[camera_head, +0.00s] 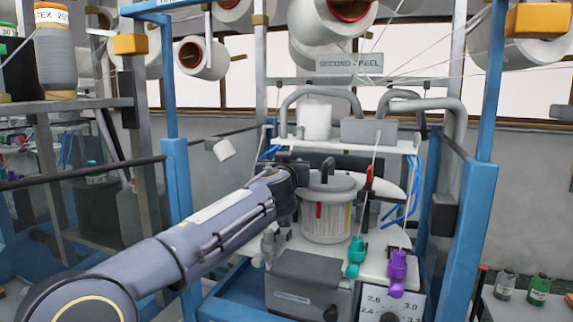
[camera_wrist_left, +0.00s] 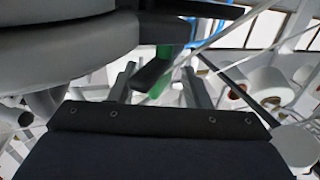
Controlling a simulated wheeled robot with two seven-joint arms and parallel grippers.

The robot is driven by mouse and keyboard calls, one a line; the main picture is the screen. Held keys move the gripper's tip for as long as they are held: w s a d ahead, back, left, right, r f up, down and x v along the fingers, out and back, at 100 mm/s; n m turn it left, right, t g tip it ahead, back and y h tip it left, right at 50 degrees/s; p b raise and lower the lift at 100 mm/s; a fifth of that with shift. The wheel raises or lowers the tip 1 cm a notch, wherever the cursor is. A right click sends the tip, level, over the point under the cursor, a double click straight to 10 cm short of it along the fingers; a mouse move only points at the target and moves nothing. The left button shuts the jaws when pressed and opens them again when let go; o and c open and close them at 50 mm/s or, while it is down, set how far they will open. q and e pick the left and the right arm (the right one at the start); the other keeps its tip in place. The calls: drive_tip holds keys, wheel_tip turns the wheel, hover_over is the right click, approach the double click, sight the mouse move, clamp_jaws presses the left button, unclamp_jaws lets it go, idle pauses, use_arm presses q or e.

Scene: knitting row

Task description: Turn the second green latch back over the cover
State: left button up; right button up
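The grey round cover (camera_head: 342,184) with a dark handle sits on the ribbed white cylinder (camera_head: 326,222) in the head view. In the left wrist view, a large grey rounded edge fills the upper left, and a green latch (camera_wrist_left: 157,86) with a dark bar in front of it shows beside it. My left gripper (camera_wrist_left: 158,88) has its two fingers apart, with the green latch appearing between them; contact cannot be told. In the head view my left wrist is at the cover's left side, and the fingertips are hard to make out. My right gripper is not in view.
A green piece (camera_head: 356,254) and a purple piece (camera_head: 397,266) hang on yarns in front of the cylinder. A red lever (camera_head: 370,174) stands right of the cover. A grey box (camera_head: 308,283) is below. Blue posts (camera_head: 478,190) flank the machine.

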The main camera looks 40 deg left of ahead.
use_arm(q)
clamp_jaws()
idle(1.2)
drive_tip(key=shift+o, duration=0.3)
unclamp_jaws()
drive_tip(key=shift+s+d, duration=0.2)
drive_tip(key=shift+s, duration=0.05)
drive_tip(key=b+v, duration=0.3)
drive_tip(key=v, duration=0.4)
drive_tip(key=shift+s+f, duration=0.1)
